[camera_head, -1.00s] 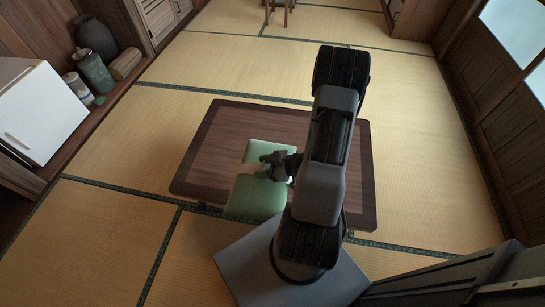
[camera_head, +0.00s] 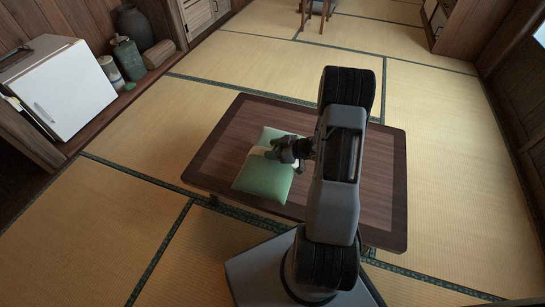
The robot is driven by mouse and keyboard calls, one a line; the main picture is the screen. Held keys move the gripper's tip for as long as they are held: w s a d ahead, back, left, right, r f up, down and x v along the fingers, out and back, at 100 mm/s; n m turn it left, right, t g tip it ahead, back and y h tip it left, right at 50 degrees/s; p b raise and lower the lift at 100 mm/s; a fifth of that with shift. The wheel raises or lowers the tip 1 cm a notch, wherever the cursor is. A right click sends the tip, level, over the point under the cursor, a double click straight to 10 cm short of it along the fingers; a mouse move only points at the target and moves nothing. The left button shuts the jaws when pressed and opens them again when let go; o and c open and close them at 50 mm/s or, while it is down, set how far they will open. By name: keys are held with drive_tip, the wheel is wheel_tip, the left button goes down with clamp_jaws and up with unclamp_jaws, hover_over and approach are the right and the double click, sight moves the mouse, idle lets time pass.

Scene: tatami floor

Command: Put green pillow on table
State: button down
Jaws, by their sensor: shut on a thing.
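The green pillow (camera_head: 265,181) has a pale band across its middle. It is over the left part of the low dark wooden table (camera_head: 225,150); I cannot tell whether it rests on the top or hangs just above it. My gripper (camera_head: 274,152) is shut on the pillow at its pale band, near the upper right side. My arm hides part of the table's middle and right.
A white cabinet (camera_head: 75,95) stands at the left, beside a dark vase (camera_head: 134,27), a green jar (camera_head: 128,58) and a small cup (camera_head: 110,70). Wooden legs of furniture (camera_head: 315,12) show at the back. The tatami (camera_head: 440,140) around the table is clear.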

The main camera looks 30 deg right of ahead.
drive_tip(key=shift+w+f+b, duration=0.2)
drive_tip(key=shift+f+b, duration=0.8)
drive_tip(key=shift+b, duration=0.15)
drive_tip(key=shift+w+f+b, duration=0.2)
drive_tip(key=shift+f+b, duration=0.8)
drive_tip(key=shift+b, duration=0.1)
drive_tip(key=shift+f, duration=0.1)
drive_tip(key=shift+c, duration=2.1)
unclamp_jaws()
